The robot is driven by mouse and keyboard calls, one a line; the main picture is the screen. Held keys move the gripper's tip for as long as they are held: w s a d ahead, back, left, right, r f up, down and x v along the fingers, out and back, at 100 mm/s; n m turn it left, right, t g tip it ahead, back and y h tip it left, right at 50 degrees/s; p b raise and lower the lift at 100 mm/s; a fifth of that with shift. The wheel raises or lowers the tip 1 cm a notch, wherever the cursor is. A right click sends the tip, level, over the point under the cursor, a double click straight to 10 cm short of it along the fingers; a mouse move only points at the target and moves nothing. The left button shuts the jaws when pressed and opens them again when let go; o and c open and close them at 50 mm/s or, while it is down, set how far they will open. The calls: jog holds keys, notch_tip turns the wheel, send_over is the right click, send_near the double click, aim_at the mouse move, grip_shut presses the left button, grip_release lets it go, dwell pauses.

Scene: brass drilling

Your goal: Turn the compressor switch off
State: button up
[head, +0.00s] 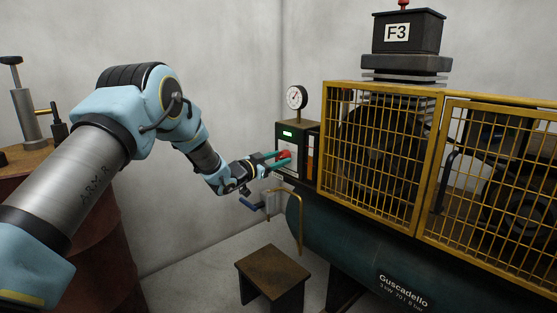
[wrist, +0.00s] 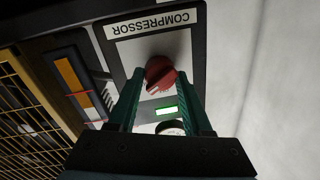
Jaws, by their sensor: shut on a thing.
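The compressor switch is a red rotary knob (wrist: 160,72) on a pale panel (wrist: 130,52) labelled COMPRESSOR in the wrist view. In the head view the red knob (head: 285,154) shows on the front of the control box (head: 311,138). My gripper (wrist: 160,85) has its green fingers on both sides of the knob and is shut on it. In the head view my gripper (head: 279,156) reaches the box from the left. A green indicator light (head: 288,134) on the box is lit, and it also shows in the wrist view (wrist: 167,110).
A pressure gauge (head: 297,97) stands on top of the box. A yellow mesh guard (head: 376,140) and dark green tank (head: 345,238) lie to the right. A small stool (head: 273,268) stands below on the floor. A rusty red drum (head: 95,262) is at the left.

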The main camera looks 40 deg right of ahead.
grip_shut()
jog(key=shift+p, duration=0.3)
jog(key=shift+w+r+n+p, duration=0.1)
jog(key=shift+r+n+p, duration=0.1)
jog(key=shift+n+p, duration=0.8)
jog(key=n+p, duration=0.2)
jog(key=n, duration=0.1)
jog(key=shift+n, duration=0.3)
jog(key=shift+n+y+p, duration=0.3)
jog(key=shift+n+p, duration=0.75)
jog(key=shift+n, duration=0.15)
jog(key=shift+f+n+g+p, duration=0.1)
jog(key=shift+n+g+p, duration=0.55)
jog(key=shift+n, duration=0.95)
